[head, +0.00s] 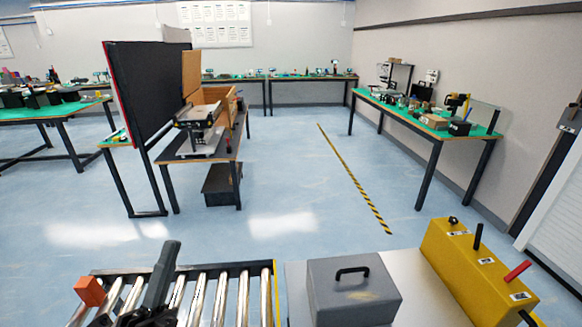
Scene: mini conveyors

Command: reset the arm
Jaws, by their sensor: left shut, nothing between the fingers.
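My left gripper (170,248) shows at the lower left of the head view, over a roller conveyor (225,268). Its dark fingers are together, point toward the far side and hold nothing. An orange block (90,291) is at the left end of the rollers, left of the gripper and apart from it. My right gripper is not in view.
A grey box with a black handle (355,291) stands right of the conveyor. A yellow control box (478,270) with levers is further right. Beyond is open blue floor with a striped line (352,176); workbenches (425,125) stand farther back.

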